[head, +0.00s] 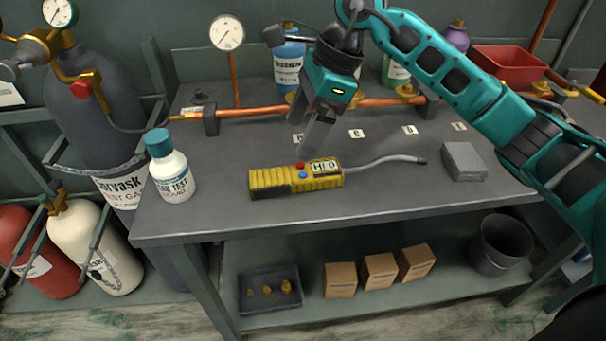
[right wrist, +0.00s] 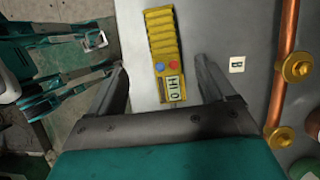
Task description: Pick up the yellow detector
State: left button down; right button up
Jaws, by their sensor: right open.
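The yellow detector (head: 270,180) lies flat on the grey workbench, with a ribbed grip at its left end and a small display, a red button and a blue button toward its right. A grey flexible probe (head: 385,163) runs from its right end. My right gripper (head: 305,152) points down just above and behind the detector's middle. In the right wrist view the open fingers (right wrist: 161,66) stand either side of the detector (right wrist: 163,38), with nothing held. Whether they touch the detector cannot be told. My left gripper is not clearly seen; teal parts of mine show at left in the wrist view.
A white bottle with a teal cap (head: 172,175) stands left of the detector. A grey block (head: 464,162) lies to the right. A copper pipe (head: 265,112) with brass valves crosses behind. The bench (head: 225,210) is bare in front of the detector.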

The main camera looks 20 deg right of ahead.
send_over(278, 175)
jog(key=s+d, duration=0.1)
jog(key=d, duration=0.1)
jog(key=f, duration=0.4)
jog(key=shift+d+f, duration=0.2)
jog(key=shift+f, duration=0.15)
jog(key=shift+w+x, duration=0.2)
jog(key=shift+x, duration=2.45)
jog(key=shift+c, duration=0.4)
jog(key=c, duration=0.9)
jog(key=shift+r, duration=0.1)
jog(key=shift+c, duration=0.5)
